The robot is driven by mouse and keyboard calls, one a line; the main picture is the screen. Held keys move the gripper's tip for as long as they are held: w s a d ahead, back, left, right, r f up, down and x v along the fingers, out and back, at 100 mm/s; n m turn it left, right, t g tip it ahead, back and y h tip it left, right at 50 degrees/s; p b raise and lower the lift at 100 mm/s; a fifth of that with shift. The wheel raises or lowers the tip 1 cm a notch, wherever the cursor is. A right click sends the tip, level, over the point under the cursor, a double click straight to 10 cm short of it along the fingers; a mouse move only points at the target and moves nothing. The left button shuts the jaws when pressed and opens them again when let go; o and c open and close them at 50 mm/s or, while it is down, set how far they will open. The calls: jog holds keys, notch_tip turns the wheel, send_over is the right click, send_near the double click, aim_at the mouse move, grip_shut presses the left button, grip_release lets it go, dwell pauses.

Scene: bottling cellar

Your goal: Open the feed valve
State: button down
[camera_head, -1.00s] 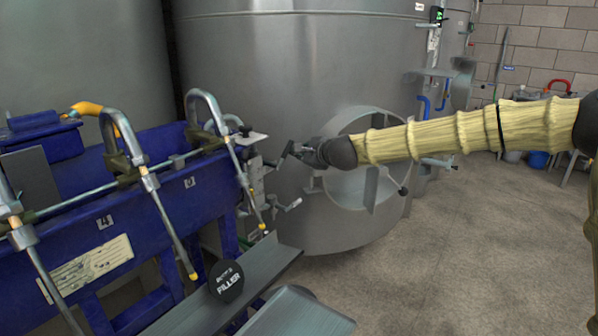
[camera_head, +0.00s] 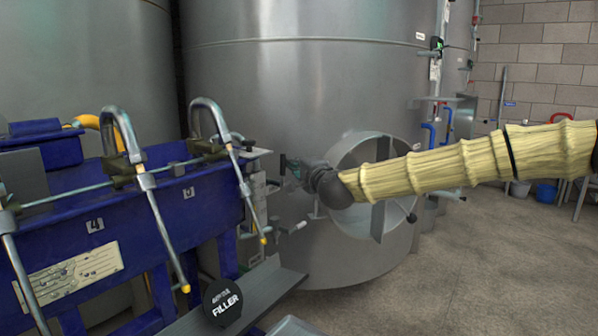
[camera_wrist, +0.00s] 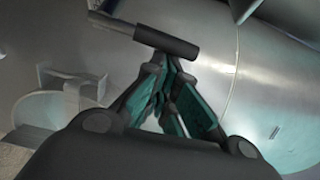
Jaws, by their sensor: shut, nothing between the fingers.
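A lever with a black grip sleeve (camera_wrist: 165,40) on a bare metal rod lies just beyond my fingertips in the wrist view. I take it for the feed valve's handle, but no label on it can be read. My gripper (camera_wrist: 168,72) is shut and empty, its teal-padded fingers drawn together close to the sleeve. Whether they touch it cannot be told. In the head view my gripper (camera_head: 284,164) is at the right end of the blue filler (camera_head: 185,205), in front of the steel tank. The lever cannot be made out clearly there.
The large steel tank (camera_head: 310,90) with a round manway (camera_head: 385,190) stands close behind my gripper. A grey-handled fitting (camera_head: 292,228) sticks out below it. The filler has bent spouts along its top and a grey tray ledge (camera_head: 265,285) in front. Open floor lies to the right.

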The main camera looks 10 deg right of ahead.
jog(key=shift+s+a, duration=0.1)
jog(key=shift+a, duration=0.05)
dwell(0.6)
jog(key=w+d, duration=0.2)
jog(key=d, duration=0.2)
jog(key=p+v, duration=0.1)
jog(key=v, duration=0.8)
jog(key=shift+s+a+p, duration=0.15)
jog(key=shift+s+p, duration=0.15)
jog(key=shift+s, duration=0.05)
